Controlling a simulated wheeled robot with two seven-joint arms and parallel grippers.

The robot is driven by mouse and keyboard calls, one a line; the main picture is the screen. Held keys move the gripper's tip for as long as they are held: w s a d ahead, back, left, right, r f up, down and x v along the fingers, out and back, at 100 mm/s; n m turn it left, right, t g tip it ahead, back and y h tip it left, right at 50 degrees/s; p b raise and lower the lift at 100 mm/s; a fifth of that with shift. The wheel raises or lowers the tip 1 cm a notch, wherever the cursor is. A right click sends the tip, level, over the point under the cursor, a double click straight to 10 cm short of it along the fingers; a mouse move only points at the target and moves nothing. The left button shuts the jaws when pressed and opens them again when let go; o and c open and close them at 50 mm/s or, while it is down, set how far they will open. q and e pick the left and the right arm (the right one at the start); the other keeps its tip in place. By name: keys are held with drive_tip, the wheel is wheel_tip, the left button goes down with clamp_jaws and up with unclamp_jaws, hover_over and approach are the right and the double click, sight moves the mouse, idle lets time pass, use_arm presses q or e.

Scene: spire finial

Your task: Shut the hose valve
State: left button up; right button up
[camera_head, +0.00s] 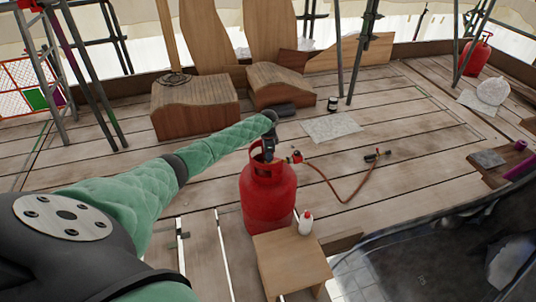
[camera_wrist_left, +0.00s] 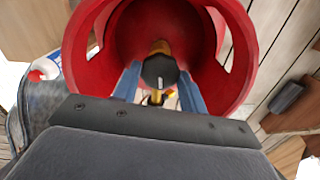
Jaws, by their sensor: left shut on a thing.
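A red gas bottle (camera_head: 268,197) stands on the plank deck in the head view, with a red collar around its top. In the left wrist view I look down into the red collar (camera_wrist_left: 112,62). The hose valve (camera_wrist_left: 160,71), a black knob on a brass body, sits in the middle of it. My left gripper (camera_head: 268,152) reaches down into the collar. Its two blue fingers (camera_wrist_left: 160,84) are on either side of the knob and shut on it. An orange hose (camera_head: 328,184) runs right from a red fitting (camera_head: 296,157) beside the collar. My right gripper is not in view.
A wooden stool (camera_head: 290,262) stands in front of the bottle, with a white red-capped bottle (camera_head: 306,222) at its back edge. A torch (camera_head: 376,156) lies on the deck right. Wooden blocks (camera_head: 195,107) and scaffold poles stand behind. An opening lies at lower right.

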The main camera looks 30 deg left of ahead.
use_arm(q)
drive_tip(key=shift+m, duration=0.6)
drive_tip(key=shift+r, duration=0.1)
drive_tip(key=o, duration=1)
